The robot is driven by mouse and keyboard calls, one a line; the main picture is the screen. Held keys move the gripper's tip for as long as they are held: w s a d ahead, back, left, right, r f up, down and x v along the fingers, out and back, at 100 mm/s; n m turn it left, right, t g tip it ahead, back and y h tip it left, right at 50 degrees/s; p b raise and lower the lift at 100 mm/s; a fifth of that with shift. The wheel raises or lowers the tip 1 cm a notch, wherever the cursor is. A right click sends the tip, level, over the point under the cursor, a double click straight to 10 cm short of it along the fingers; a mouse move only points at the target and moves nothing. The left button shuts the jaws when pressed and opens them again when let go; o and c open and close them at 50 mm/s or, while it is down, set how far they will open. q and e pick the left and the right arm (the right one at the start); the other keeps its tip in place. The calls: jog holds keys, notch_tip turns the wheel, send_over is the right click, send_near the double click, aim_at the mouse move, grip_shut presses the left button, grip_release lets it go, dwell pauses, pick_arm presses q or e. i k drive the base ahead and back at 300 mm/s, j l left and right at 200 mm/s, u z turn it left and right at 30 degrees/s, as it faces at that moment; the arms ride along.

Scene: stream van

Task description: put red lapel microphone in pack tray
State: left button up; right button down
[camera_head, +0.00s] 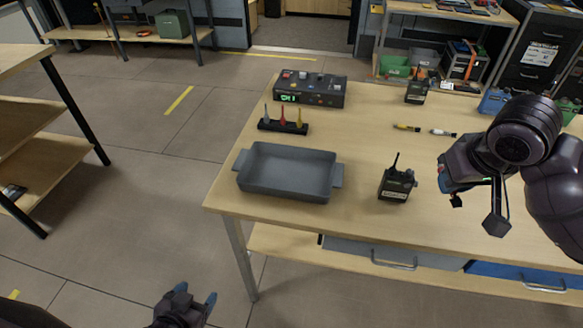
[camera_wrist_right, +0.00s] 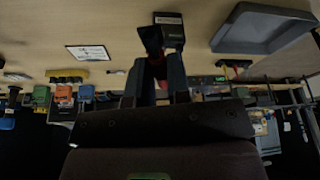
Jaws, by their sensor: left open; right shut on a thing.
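The pack tray is probably the empty grey tray (camera_head: 335,160) with two end handles on the bench's left part; it also shows at the upper right of the right wrist view (camera_wrist_right: 262,47). My right gripper (camera_head: 450,186) is above the bench, right of the tray and a radio. In the right wrist view my right gripper (camera_wrist_right: 155,82) is shut on a small red thing (camera_wrist_right: 158,68), apparently the red lapel microphone; the fingers hide most of it. My left gripper (camera_head: 196,302) is open and empty, low over the floor at the bottom of the head view.
A handheld radio (camera_head: 396,185) stands between tray and right gripper. Behind the tray are a rack (camera_head: 283,127) with grey, red and yellow upright tools and a black control box (camera_head: 310,90). Two small marker-like items (camera_head: 407,127) lie farther back.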

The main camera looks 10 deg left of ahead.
aim_at(286, 183)
jog(key=i+j, duration=0.15)
jog(key=j, duration=0.2)
jog(key=i+j, duration=0.15)
jog(key=j, duration=0.25)
jog(key=i+j, duration=0.15)
jog(key=j, duration=0.2)
jog(key=i+j, duration=0.1)
jog(key=j, duration=0.3)
